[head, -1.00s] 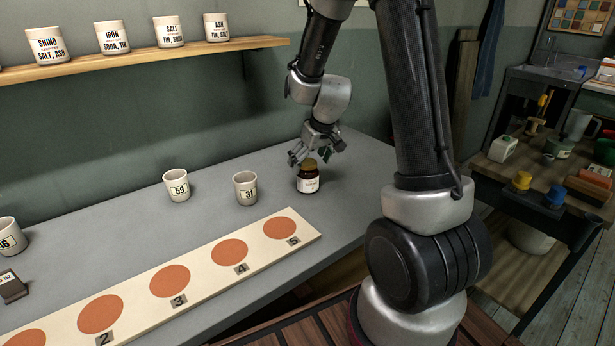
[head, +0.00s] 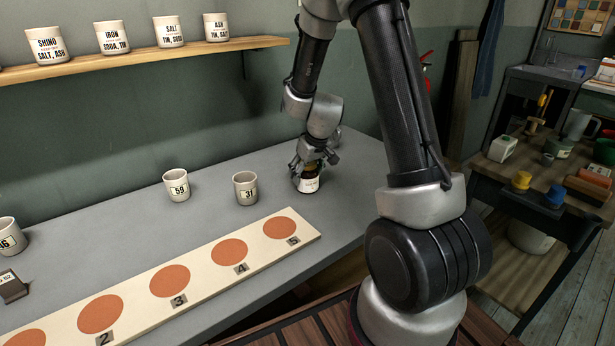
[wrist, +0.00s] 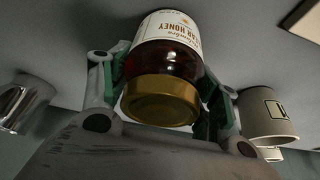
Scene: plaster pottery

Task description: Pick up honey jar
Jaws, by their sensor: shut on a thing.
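The honey jar (head: 309,184) stands upright on the grey table, with dark contents and a white label. In the wrist view the honey jar (wrist: 165,60) shows its gold lid and a label reading "HONEY". My gripper (head: 312,168) comes down over the jar from above and hides its lid in the head view. In the wrist view the fingers of my gripper (wrist: 163,90) are on both sides of the jar, shut on it. I see no clear gap between the jar's base and the table.
A cup marked 31 (head: 246,188) stands left of the jar, and a cup marked 59 (head: 176,185) farther left. A cream board (head: 205,262) with numbered orange circles lies in front. A shelf (head: 140,60) with several cups is on the wall. A side bench (head: 520,175) stands at right.

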